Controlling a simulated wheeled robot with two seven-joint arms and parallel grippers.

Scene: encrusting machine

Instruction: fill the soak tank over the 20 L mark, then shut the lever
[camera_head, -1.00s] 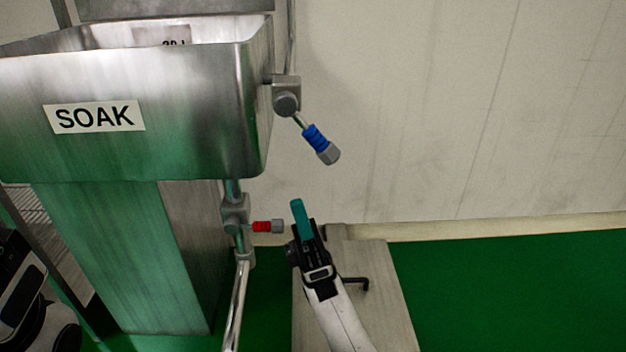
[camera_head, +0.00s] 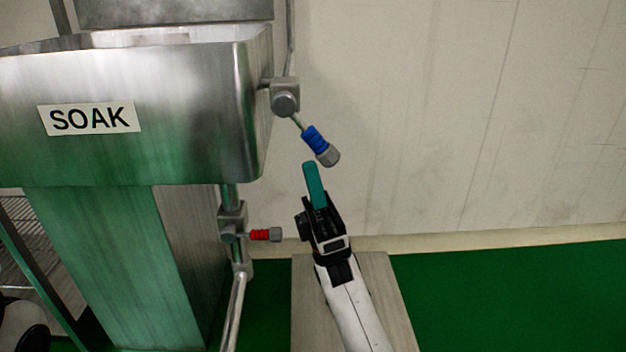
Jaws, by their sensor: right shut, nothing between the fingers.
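The steel soak tank (camera_head: 190,100) with its SOAK label (camera_head: 89,118) fills the upper left. Its inside, water level and 20 L mark are hidden from this angle. The blue-sleeved lever (camera_head: 314,139) hangs from a valve (camera_head: 284,97) at the tank's right side, slanting down to the right. The red-sleeved lever (camera_head: 260,235) points right, level, from a valve (camera_head: 232,222) on the pipe below the tank. My right gripper (camera_head: 314,184) is shut and empty, its teal fingertips pointing up, a little below the blue lever and apart from it. My left gripper is not in view.
A pale wall (camera_head: 450,110) stands behind, with a green floor (camera_head: 510,295) at the lower right. A grey bench or block (camera_head: 385,290) lies under my right arm. A thin pipe (camera_head: 235,310) runs down from the red lever's valve. A wire rack (camera_head: 20,235) is at left.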

